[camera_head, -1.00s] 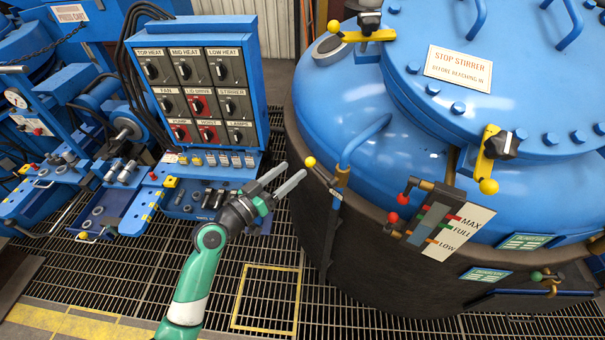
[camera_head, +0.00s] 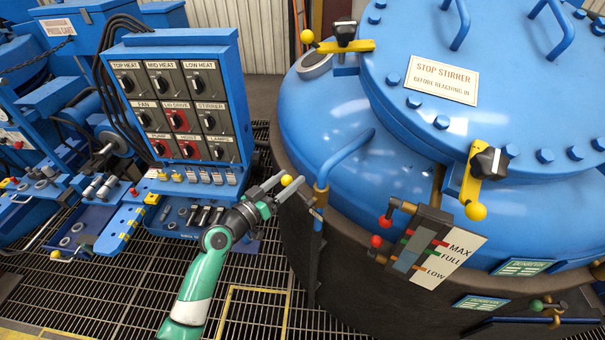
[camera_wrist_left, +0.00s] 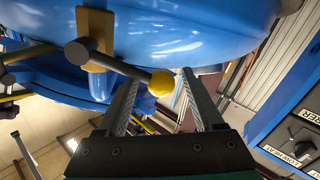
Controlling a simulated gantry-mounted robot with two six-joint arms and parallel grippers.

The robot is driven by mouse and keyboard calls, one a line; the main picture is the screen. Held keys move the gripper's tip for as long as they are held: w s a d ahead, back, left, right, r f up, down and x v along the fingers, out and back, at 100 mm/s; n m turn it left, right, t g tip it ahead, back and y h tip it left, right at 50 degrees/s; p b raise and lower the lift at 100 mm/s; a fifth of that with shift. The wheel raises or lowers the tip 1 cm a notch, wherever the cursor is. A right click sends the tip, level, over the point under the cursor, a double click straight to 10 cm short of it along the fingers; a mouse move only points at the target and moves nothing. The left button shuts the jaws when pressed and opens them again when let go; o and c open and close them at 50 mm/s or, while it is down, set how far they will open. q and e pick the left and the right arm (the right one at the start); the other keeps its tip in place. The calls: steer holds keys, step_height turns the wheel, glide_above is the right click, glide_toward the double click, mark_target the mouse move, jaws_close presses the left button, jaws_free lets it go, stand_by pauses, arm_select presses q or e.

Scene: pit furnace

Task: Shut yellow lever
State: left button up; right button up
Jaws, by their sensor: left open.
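The yellow lever is a short dark rod with a yellow ball end (camera_head: 287,180), on a brass valve at the pipe on the blue furnace's left side. In the left wrist view the yellow ball (camera_wrist_left: 161,83) shows between the finger ends, with its rod running left to the brass valve body (camera_wrist_left: 92,38). My left gripper (camera_head: 276,187) is open, its fingers at the ball, one on either side in the wrist view (camera_wrist_left: 160,85). I cannot tell whether either finger touches it. My right gripper is not in view.
A control panel (camera_head: 178,100) with several knobs stands left of the furnace. Yellow clamp handles (camera_head: 469,185) sit on the lid's edge. A level gauge with red-ball levers (camera_head: 380,222) is right of the valve. Open grating floor (camera_head: 255,290) lies below my arm.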

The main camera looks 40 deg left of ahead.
arm_select(q)
steer(key=shift+w, duration=0.3)
steer(key=shift+s, duration=0.1)
jaws_close()
steer(key=shift+f, duration=0.35)
stand_by(0.9)
